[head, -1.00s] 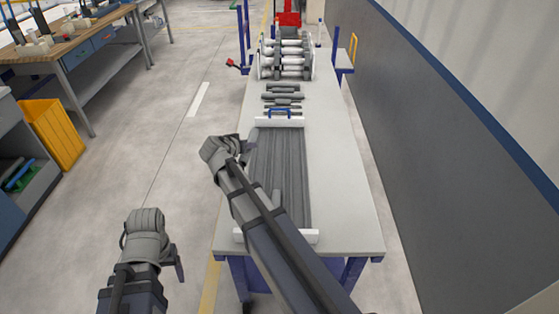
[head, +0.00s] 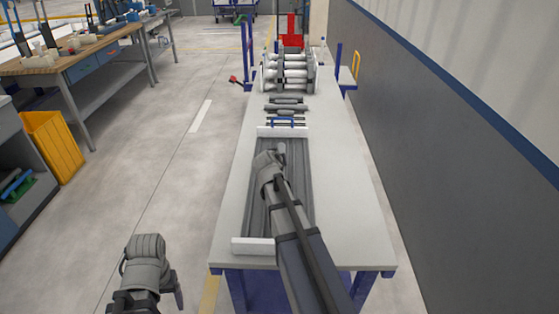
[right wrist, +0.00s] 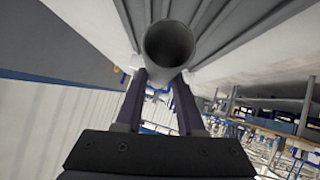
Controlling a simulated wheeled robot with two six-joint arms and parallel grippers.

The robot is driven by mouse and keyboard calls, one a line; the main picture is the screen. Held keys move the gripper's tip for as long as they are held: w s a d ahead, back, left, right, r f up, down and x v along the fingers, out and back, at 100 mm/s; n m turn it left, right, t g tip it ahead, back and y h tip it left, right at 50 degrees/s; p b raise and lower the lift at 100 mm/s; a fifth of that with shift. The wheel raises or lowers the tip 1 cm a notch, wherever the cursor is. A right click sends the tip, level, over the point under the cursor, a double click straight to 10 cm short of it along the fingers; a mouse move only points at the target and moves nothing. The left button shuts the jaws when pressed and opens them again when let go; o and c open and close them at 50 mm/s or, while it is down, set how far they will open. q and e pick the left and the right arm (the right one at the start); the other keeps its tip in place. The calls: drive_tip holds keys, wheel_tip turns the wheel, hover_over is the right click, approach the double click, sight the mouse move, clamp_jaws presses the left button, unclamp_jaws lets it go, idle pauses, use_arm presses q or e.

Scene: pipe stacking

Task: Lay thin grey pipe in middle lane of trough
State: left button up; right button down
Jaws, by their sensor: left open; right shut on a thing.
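The grey trough (head: 307,205) with lengthwise ridges lies on the table between white end blocks. My right gripper (right wrist: 163,82) is shut on a hollow grey pipe (right wrist: 167,45), seen end-on in the right wrist view with the ridged trough (right wrist: 222,28) behind it. In the head view my right arm covers most of the pipe and part of the trough, so its lane and whether it touches the floor cannot be told. My left gripper (head: 176,290) is open and empty, left of the table and low in the view.
A rack of several pipes (head: 289,72) stands at the far end of the table (head: 345,185). Short dark pieces (head: 286,104) and a blue-handled item (head: 285,122) lie between rack and trough. The table right of the trough is clear. A grey wall (head: 430,140) runs along the right.

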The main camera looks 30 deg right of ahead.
wheel_tip(320, 180, down, 8)
drive_tip(key=b, duration=0.7)
drive_tip(key=shift+f+b, duration=0.15)
drive_tip(key=shift+b, duration=0.15)
drive_tip(key=shift+c, duration=2.2)
unclamp_jaws()
drive_tip(key=shift+s+a, duration=0.1)
drive_tip(key=shift+a, duration=0.1)
drive_tip(key=p+v, duration=0.2)
drive_tip(key=v, duration=0.2)
drive_tip(key=p+v, duration=0.2)
drive_tip(key=v, duration=0.1)
drive_tip(key=shift+s+r+p, duration=0.25)
drive_tip(key=shift+r+p, duration=0.1)
drive_tip(key=shift+r, duration=0.1)
drive_tip(key=shift+f, duration=0.1)
